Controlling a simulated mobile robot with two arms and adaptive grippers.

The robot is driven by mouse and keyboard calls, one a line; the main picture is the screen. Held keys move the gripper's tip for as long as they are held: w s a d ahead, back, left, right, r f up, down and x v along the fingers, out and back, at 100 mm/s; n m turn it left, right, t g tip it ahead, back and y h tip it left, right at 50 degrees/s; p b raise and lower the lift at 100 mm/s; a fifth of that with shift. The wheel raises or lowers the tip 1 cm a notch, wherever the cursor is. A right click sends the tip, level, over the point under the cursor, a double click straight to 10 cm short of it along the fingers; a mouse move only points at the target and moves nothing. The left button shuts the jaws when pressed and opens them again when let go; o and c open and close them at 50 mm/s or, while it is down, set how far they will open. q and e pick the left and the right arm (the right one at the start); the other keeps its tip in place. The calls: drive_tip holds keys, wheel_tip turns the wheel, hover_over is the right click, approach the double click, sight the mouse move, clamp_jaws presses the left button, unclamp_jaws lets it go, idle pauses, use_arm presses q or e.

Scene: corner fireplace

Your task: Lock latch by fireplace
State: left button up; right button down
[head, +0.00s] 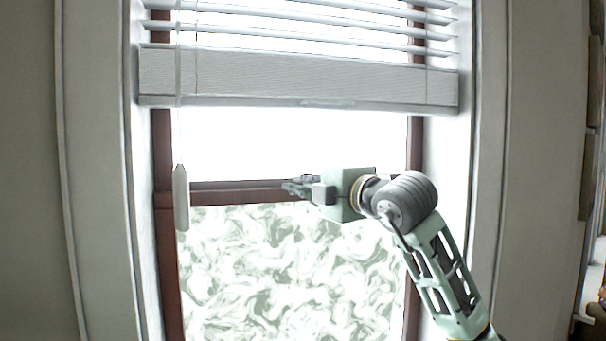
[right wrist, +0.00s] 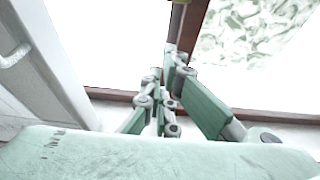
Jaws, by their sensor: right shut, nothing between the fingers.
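A window with a dark red-brown frame stands in front of me. Its middle rail (head: 235,194) crosses between a bright upper pane and a swirl-patterned lower pane (head: 270,265). My right gripper (head: 287,187) comes in from the right, and its tips are in front of the middle rail near its centre. It is shut and empty. In the right wrist view the fingers (right wrist: 170,58) are close together, with the rail (right wrist: 190,28) just beyond the tips. I cannot make out the latch clearly; the gripper covers part of the rail. My left gripper is not in view.
A white blind (head: 300,80) hangs over the top of the window, with a pale wand (head: 181,197) at the left. White trim (head: 98,170) borders both sides. The lower pane's front is clear to the left of my arm.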

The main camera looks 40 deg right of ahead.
drive_tip(key=w+d+p, duration=0.3)
drive_tip(key=w+p, duration=0.2)
drive_tip(key=w, duration=0.1)
drive_tip(key=shift+d, duration=0.3)
drive_tip(key=shift+s, duration=0.15)
